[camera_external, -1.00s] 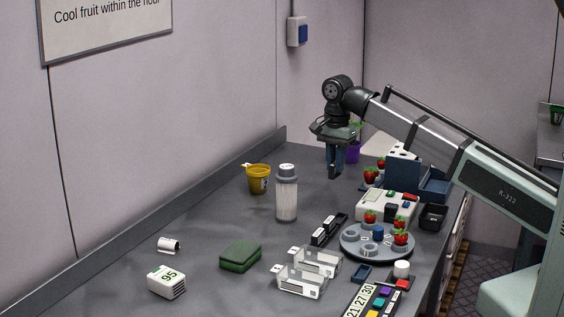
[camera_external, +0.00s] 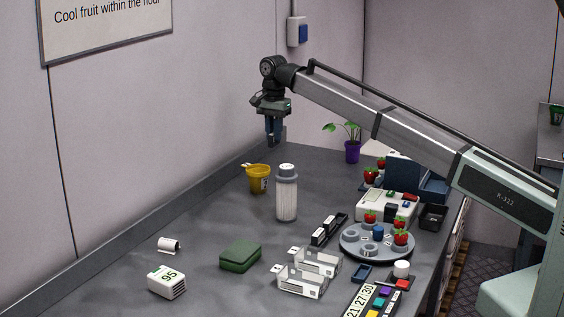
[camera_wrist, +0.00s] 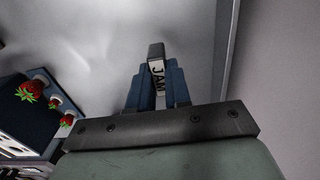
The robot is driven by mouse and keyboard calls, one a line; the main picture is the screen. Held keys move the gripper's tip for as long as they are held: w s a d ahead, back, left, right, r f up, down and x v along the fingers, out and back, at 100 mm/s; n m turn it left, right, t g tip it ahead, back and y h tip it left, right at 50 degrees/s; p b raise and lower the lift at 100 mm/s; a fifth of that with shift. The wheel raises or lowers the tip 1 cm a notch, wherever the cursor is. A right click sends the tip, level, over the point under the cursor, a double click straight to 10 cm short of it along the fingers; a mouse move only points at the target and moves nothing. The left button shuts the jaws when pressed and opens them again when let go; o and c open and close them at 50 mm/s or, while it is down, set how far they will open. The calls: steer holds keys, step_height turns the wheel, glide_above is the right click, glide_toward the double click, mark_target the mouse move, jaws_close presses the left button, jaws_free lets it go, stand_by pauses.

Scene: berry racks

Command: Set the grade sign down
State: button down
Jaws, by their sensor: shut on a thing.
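My gripper (camera_external: 274,134) is above the far end of the grey bench, left of the potted plant and beyond the yellow cup. It points down and is clear of the bench top. In the wrist view, its blue fingers (camera_wrist: 157,95) are shut on the grade sign (camera_wrist: 157,70), a small piece with a white face lettered "JAM" and a dark end. The fingers hide part of the sign. In the outside view the sign is too small to make out clearly.
A yellow cup (camera_external: 258,179) and a white-and-grey shaker (camera_external: 287,196) stand nearest below. A purple potted plant (camera_external: 352,151) stands to the right. Strawberries sit on a blue rack (camera_external: 402,172) and a round grey tray (camera_external: 352,250). The far bench between cup and plant is clear.

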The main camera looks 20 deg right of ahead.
step_height(320, 180, down, 10)
steer(key=shift+r, duration=0.15)
stand_by(0.4)
steer(key=c, duration=1.1)
jaws_free()
step_height(320, 180, up, 12)
steer(key=shift+r, duration=0.1)
